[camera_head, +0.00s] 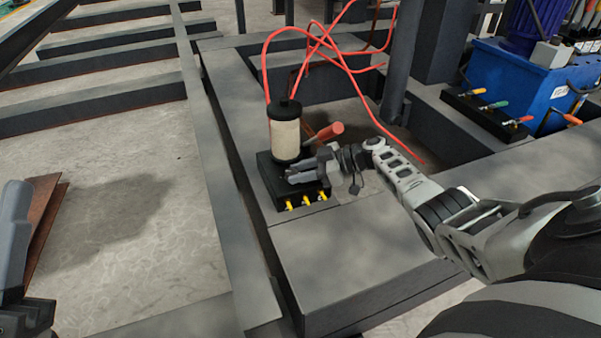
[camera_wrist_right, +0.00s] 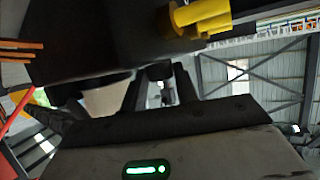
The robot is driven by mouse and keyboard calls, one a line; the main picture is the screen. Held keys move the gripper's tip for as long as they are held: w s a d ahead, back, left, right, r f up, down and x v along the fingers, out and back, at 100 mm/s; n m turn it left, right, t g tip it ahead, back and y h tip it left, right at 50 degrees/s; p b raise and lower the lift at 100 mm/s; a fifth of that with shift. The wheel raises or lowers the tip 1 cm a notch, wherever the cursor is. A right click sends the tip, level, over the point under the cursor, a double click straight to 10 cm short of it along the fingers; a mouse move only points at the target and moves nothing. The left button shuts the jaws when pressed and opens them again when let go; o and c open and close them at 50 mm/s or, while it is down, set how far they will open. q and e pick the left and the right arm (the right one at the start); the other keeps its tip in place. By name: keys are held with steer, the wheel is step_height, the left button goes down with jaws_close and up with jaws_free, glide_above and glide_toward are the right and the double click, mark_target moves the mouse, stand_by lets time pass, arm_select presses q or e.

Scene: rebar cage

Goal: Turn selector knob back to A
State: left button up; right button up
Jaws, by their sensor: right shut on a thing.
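A black box (camera_head: 263,173) sits on the grey beam, with a cream cylinder (camera_head: 285,139) with black ends standing on it and yellow valve handles (camera_head: 306,201) along its front. My right gripper (camera_head: 298,174) is at the front of this box, below the cylinder, with its fingers reaching left. In the right wrist view its fingers (camera_wrist_right: 160,88) close around a small dark piece (camera_wrist_right: 159,72), which looks like the selector knob. The knob's marks, A included, cannot be read. A yellow handle (camera_wrist_right: 203,15) shows above in that view. Only a grey part of my left arm shows at the left edge.
A red handle (camera_head: 325,132) sticks out just behind my right gripper. Red hoses (camera_head: 321,40) loop above the cylinder. A blue unit (camera_head: 520,84) with coloured valve handles stands at the back right. Grey posts and beams frame open gaps.

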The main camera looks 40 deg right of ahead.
steer(key=shift+f+n+g+y, duration=0.1)
steer(key=shift+n+g+y, duration=0.2)
steer(key=shift+n+g, duration=0.25)
steer(key=o, duration=1)
steer(key=shift+d, duration=0.2)
steer(key=p+v, duration=0.1)
steer(key=v, duration=0.5)
steer(key=shift+s+d+r, duration=0.1)
steer(key=shift+d+r, duration=0.1)
steer(key=shift+r, duration=0.05)
arm_select(q)
steer(key=n+y, duration=0.1)
steer(key=w+f+n+y, duration=0.1)
steer(key=f+n+y, duration=0.1)
steer(key=n, duration=0.1)
steer(key=shift+w+a+f+t, duration=0.2)
steer(key=shift+w+t, duration=0.05)
steer(key=shift+t, duration=0.05)
arm_select(e)
steer(key=v, duration=0.9)
steer(key=shift+s, duration=0.15)
